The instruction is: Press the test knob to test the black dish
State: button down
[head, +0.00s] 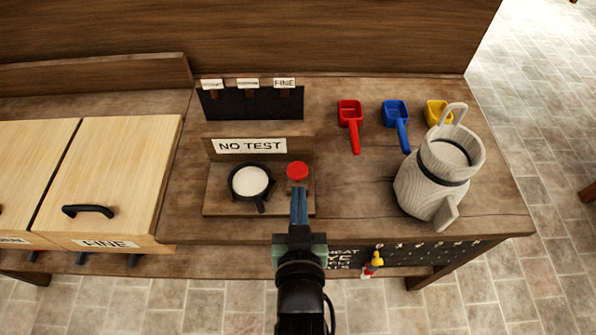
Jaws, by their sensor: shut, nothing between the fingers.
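The black dish (265,189) sits on a small wooden test stand (221,197), filled with something white, its handle toward the front. The red test knob (297,171) is on the same stand, to the right of the dish. A sign behind them reads "NO TEST" (250,146). My gripper (298,193) is shut and empty. Its fingertips are just in front of the knob in the picture; I cannot tell whether they touch it.
Red (350,113), blue (396,112) and yellow (436,110) scoops lie at the back right. A wooden jug (428,185) stands at the right. A wooden bin labelled "FINE" (112,185) is at the left. A dark labelled rack (250,104) stands behind the stand.

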send_over(298, 175)
jog(key=shift+s+f, duration=0.25)
jog(key=shift+f, duration=0.35)
jog(key=shift+s+f, duration=0.2)
jog(key=shift+f, duration=0.4)
notch_tip(298, 175, down, 3)
jog(key=shift+s+r, duration=0.1)
jog(key=shift+s, duration=0.05)
jog(key=shift+f, duration=0.5)
jog(key=shift+f, duration=0.1)
